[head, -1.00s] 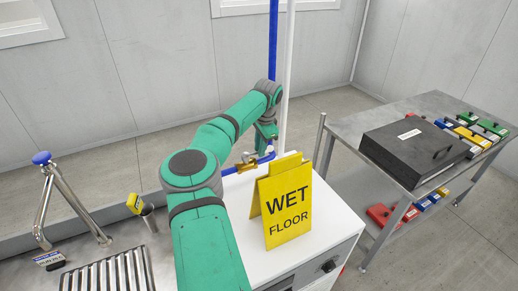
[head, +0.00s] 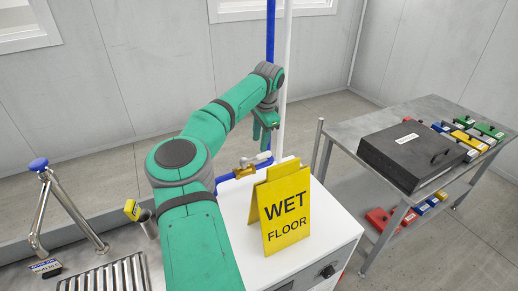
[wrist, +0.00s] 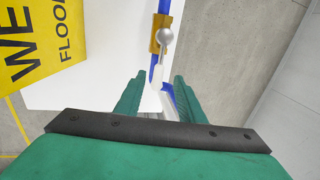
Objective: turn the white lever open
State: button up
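The white lever (head: 263,157) sticks out to the right from a brass valve (head: 246,169) on a blue pipe, behind the wet floor sign. It lies roughly along the pipe's run. In the wrist view the white lever (wrist: 160,77) points from the brass valve (wrist: 160,38) towards the space between my fingers.
A yellow wet floor sign (head: 284,212) stands on the white cabinet (head: 325,235), close in front of the valve. A white upright pole (head: 284,80) rises beside the gripper. A metal table (head: 350,128) with a black case (head: 408,150) is at right.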

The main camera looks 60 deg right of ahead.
jog(key=r, duration=0.3)
jog(key=shift+s+a+r, duration=0.1)
jog(key=shift+s+a, duration=0.1)
jog(key=shift+s, duration=0.1)
jog(key=shift+w, duration=0.15)
